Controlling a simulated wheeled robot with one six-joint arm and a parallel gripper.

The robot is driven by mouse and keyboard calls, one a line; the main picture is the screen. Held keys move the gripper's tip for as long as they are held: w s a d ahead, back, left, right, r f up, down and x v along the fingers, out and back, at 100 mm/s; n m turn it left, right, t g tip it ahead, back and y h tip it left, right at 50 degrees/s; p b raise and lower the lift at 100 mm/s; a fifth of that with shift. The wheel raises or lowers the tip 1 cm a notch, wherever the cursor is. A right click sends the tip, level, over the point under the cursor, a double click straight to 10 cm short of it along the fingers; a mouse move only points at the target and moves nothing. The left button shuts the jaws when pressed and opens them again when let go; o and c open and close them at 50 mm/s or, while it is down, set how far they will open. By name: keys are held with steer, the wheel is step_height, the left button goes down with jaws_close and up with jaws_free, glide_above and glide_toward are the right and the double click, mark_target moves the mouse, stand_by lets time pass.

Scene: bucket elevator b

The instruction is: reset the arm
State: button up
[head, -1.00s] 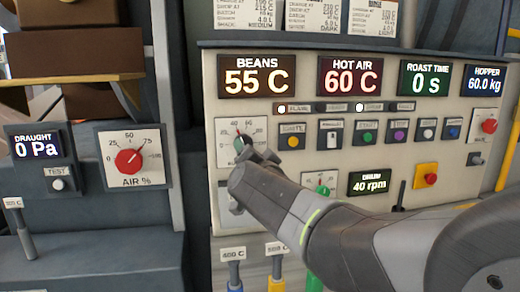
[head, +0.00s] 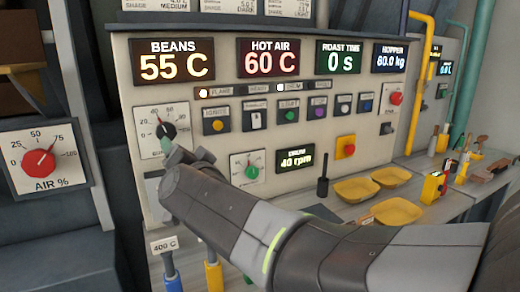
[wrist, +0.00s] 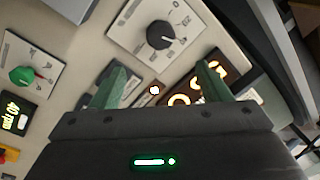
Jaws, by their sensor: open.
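My gripper (head: 180,150) is in front of the left part of the control panel (head: 125,85), close to a dial with a black knob (head: 166,130). In the wrist view its two green fingers (wrist: 160,85) are spread apart with nothing between them. The black knob also shows in the wrist view (wrist: 160,35), beyond the fingertips and apart from them. My arm reaches in from the lower right and hides part of the panel's lower left.
A green knob (head: 252,172) and a drum display (head: 295,158) are right of my gripper. Yellow trays (head: 357,189) lie on the counter at right. The red air knob (head: 38,162) is at far left. Blue and yellow handles (head: 213,277) stand below the panel.

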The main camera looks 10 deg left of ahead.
mark_target(168, 133)
steer(key=b+x, duration=0.1)
steer(key=x, duration=1.2)
steer(key=shift+w+a, duration=0.15)
steer(key=shift+a, duration=0.15)
